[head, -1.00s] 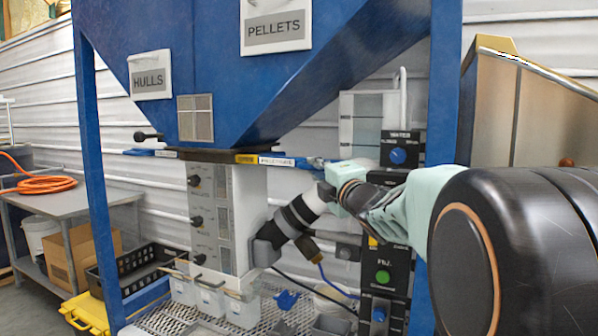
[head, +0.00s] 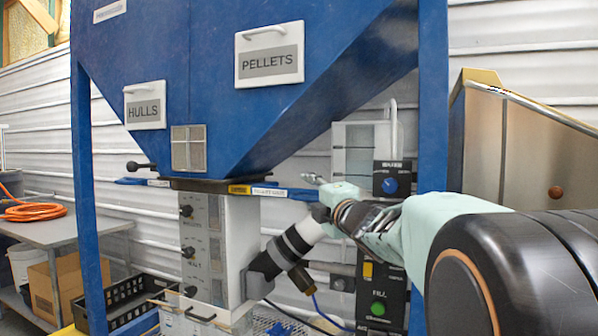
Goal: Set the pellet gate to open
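The pellet gate's white label (head: 270,192) sits beside a yellow plate (head: 239,189) under the blue hopper's outlet. A blue handle (head: 303,194) extends right from the label. My gripper (head: 322,195), at the end of my pale green and black arm, is close to the right end of this handle. A small silver piece (head: 313,178) shows just above the handle; I cannot tell whether it is a fingertip. My fingers are small and partly hidden, so contact and opening are unclear.
A black-knobbed lever (head: 140,167) and another blue handle (head: 130,181) are at the outlet's left. A striped tube (head: 290,250) slants below my gripper. A control panel with a blue knob (head: 390,185) and green button (head: 378,309) stands to the right.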

